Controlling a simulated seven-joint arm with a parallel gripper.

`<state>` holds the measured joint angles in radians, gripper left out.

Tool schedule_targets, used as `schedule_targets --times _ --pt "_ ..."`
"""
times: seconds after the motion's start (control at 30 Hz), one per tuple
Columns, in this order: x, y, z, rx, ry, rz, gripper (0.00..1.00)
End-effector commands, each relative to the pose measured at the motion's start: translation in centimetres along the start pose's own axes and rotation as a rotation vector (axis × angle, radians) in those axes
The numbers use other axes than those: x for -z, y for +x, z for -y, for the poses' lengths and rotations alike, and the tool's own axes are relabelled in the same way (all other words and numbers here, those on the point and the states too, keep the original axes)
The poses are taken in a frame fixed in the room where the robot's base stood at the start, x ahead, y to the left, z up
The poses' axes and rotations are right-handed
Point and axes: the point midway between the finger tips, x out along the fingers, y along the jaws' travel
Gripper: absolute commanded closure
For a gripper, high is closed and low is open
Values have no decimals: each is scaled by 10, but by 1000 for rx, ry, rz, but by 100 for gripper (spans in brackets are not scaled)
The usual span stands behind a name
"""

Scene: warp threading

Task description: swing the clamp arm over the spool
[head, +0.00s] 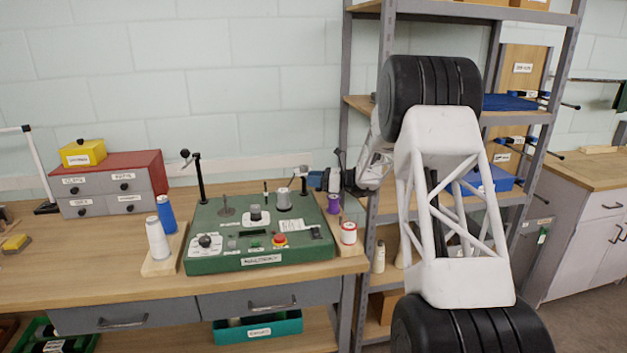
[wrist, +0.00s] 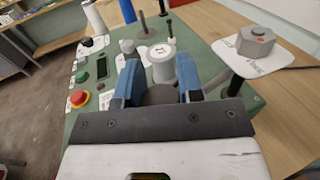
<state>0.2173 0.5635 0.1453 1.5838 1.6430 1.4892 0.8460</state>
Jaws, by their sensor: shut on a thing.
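A pale grey spool (head: 284,201) stands upright near the right back of the green machine board (head: 205,262); it also shows in the wrist view (wrist: 161,65). My gripper (head: 325,182) is at the board's right back corner, low beside the spool. In the wrist view its blue fingers (wrist: 157,85) close around a dark grey rounded piece (wrist: 160,95). A thin pale bar, seemingly the clamp arm (wrist: 214,84), runs from the right finger to a black post (wrist: 236,84). The fingers hide much of the arm. The spool stands just beyond the fingertips.
A tall black post (head: 198,180) stands at the board's left back. White and blue cones (head: 157,240) stand left; purple and red-white spools (head: 348,233) stand right. A shelf rack (head: 386,40) stands beside the bench.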

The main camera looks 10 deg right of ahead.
Motion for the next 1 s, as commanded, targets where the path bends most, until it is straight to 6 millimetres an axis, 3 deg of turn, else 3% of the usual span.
schedule_targets --times 0.1,0.57,1.0 --pt "0 0 0 0 0 0 100" --pt "-1 5 -3 46 0 0 100" --pt "-1 31 -12 272 1 0 100"
